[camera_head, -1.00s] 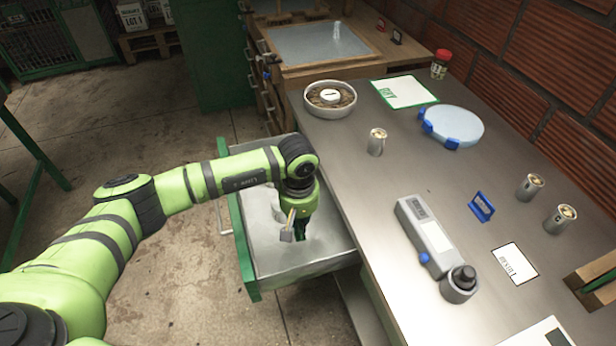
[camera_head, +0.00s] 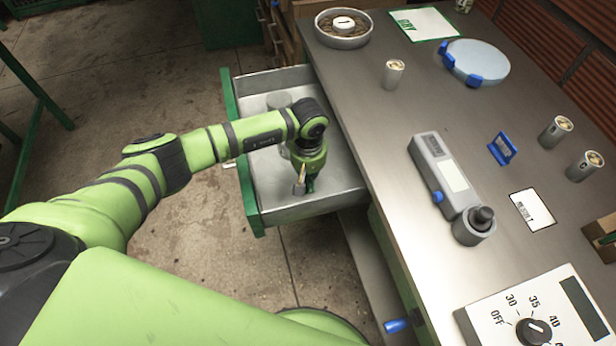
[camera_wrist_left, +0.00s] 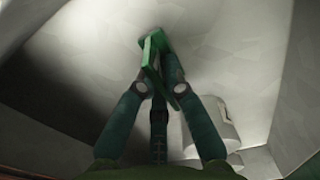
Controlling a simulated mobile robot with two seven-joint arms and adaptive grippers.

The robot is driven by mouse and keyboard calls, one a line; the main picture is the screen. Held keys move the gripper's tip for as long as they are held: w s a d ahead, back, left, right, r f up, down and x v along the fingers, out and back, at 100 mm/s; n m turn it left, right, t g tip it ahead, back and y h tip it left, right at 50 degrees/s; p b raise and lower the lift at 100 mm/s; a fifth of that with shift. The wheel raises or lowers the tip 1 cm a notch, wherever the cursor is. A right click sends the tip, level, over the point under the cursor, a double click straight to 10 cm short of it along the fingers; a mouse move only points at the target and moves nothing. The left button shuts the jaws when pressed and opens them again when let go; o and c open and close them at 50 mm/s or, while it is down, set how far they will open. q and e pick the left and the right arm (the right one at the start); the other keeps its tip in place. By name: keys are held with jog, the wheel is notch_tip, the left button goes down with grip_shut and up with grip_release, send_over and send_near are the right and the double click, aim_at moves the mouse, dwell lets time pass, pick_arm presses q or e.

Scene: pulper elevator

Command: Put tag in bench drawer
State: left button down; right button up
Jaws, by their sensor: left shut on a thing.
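The bench drawer (camera_head: 247,155) is pulled out from the bench's left side, with a grey metal inside and a green front. My left gripper (camera_head: 304,188) points down inside it. In the left wrist view the gripper (camera_wrist_left: 157,72) is shut on a small green tag (camera_wrist_left: 155,45), held at its fingertips close to the drawer floor (camera_wrist_left: 225,45). I cannot tell whether the tag touches the floor. In the head view the tag is mostly hidden by the gripper. My right gripper is not in view.
A pale cylinder (camera_wrist_left: 208,122) stands in the drawer. The bench top holds a grey handheld instrument (camera_head: 447,175), a blue stand (camera_head: 502,148), metal cups (camera_head: 394,73), a round bowl (camera_head: 343,28) and a dial box (camera_head: 530,310). Drawer walls surround my gripper.

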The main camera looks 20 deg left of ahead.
pick_arm(q)
jog(key=shift+f+b, duration=0.15)
jog(key=shift+b, duration=0.2)
jog(key=c, duration=1.3)
grip_release()
jog(key=shift+c, duration=0.2)
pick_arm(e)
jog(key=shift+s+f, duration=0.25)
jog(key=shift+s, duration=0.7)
pick_arm(q)
jog(key=shift+r+p, duration=0.35)
jog(key=shift+p, duration=0.1)
notch_tip(320, 180, up, 11)
jog(key=p, duration=0.6)
jog(key=shift+r+p, duration=0.3)
jog(key=shift+r, duration=0.1)
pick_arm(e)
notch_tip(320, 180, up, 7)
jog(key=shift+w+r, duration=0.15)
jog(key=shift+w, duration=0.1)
